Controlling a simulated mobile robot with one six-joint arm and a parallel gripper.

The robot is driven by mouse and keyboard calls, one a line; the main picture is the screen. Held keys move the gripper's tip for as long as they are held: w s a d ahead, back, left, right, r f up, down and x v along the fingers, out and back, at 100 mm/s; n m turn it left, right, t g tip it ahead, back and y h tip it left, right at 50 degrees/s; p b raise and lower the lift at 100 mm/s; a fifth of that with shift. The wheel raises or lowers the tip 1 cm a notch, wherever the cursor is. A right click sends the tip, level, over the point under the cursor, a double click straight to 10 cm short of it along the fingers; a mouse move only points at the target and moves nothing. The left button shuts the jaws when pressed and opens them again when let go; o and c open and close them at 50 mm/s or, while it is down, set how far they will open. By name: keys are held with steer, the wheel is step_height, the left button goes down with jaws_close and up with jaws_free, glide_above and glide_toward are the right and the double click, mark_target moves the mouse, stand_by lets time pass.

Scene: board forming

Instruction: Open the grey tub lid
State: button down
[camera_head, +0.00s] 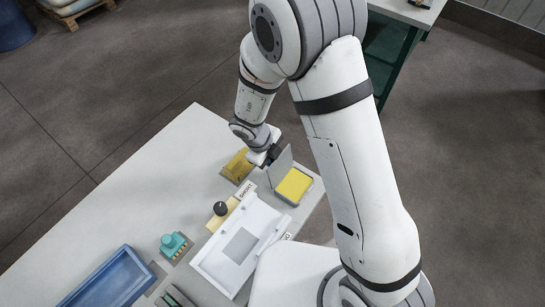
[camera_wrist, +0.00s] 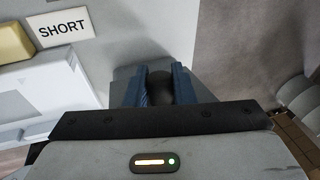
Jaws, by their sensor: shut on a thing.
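The grey tub (camera_head: 293,187) stands near the right edge of the white table, and its yellow content shows from above. Its grey lid (camera_head: 281,164) is tilted up, close to upright, along the tub's far left side. My gripper (camera_head: 268,158) is at the lid's outer face, partly hidden by my wrist. In the wrist view, the blue fingers of my gripper (camera_wrist: 160,85) are shut around a dark round knob (camera_wrist: 160,88) on the grey lid (camera_wrist: 122,76). The tub itself is hidden in the wrist view.
A SHORT label (camera_head: 247,190), a white tray fixture (camera_head: 217,262), a black knob (camera_head: 220,208), a teal piece (camera_head: 174,243) and a blue bin (camera_head: 105,283) share the table. The table's far left part is clear.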

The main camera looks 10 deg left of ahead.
steer(key=shift+d, duration=0.1)
steer(key=c, duration=1.3)
jaws_free()
steer(key=shift+o, duration=0.2)
steer(key=v, duration=0.8)
steer(key=shift+s+f, duration=0.1)
